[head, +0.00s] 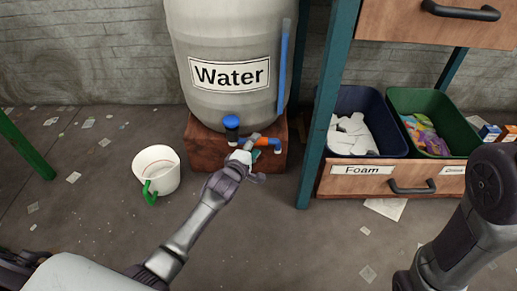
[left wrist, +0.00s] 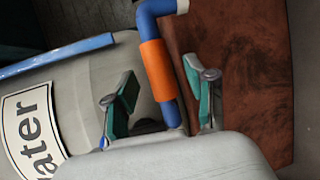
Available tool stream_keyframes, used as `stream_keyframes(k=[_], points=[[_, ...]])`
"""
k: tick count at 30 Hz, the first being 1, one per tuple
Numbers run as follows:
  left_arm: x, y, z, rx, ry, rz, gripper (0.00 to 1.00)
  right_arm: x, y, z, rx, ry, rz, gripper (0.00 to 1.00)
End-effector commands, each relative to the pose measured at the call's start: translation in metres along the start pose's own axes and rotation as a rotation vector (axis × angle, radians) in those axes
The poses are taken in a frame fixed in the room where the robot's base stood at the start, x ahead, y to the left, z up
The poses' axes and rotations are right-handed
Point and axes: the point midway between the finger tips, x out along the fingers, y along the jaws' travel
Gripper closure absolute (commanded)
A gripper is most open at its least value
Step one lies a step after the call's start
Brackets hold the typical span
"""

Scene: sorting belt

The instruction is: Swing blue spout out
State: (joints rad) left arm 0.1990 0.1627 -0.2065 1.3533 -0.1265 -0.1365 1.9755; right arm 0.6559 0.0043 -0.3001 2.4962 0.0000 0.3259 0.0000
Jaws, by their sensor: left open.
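The blue spout (left wrist: 170,113) is a bent pipe with an orange band (left wrist: 157,70) and a white tip. In the head view the spout (head: 276,143) points right across the front of the grey Water barrel (head: 205,98), its end bent down. My left gripper (head: 251,158) is at the spout. In the left wrist view the open green-padded fingers (left wrist: 165,102) stand on either side of the spout, near the orange band, with gaps visible. Contact cannot be told. My right arm shows at the right of the head view, but its gripper is out of frame.
A blue-capped fitting (head: 231,124) is left of the spout. The barrel stands on a brown block (head: 200,150). A white bucket (head: 150,172) with a green handle is on the floor at left. A teal shelf post (head: 322,120) and Foam bin (head: 372,104) are at right.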

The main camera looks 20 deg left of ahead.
Motion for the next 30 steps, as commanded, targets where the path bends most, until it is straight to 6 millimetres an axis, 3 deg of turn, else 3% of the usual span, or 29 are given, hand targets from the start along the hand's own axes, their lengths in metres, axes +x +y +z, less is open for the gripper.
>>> stream_keyframes(k=[6,17,27,30], points=[[0.026,-0.002,0.0,0.0,0.0,0.0,0.44,-0.009,-0.004,-0.011,-0.003,0.02,-0.008,0.6],[0.031,0.001,0.0,0.0,0.0,-0.001,0.44,-0.008,-0.005,-0.012,-0.003,0.023,-0.009,0.6],[0.03,0.0,0.0,0.0,0.0,-0.001,0.98,-0.008,-0.005,-0.012,-0.003,0.023,-0.01,0.6],[0.03,0.0,0.0,0.0,0.0,-0.001,1.0,-0.008,-0.005,-0.012,-0.003,0.023,-0.009,0.6]])
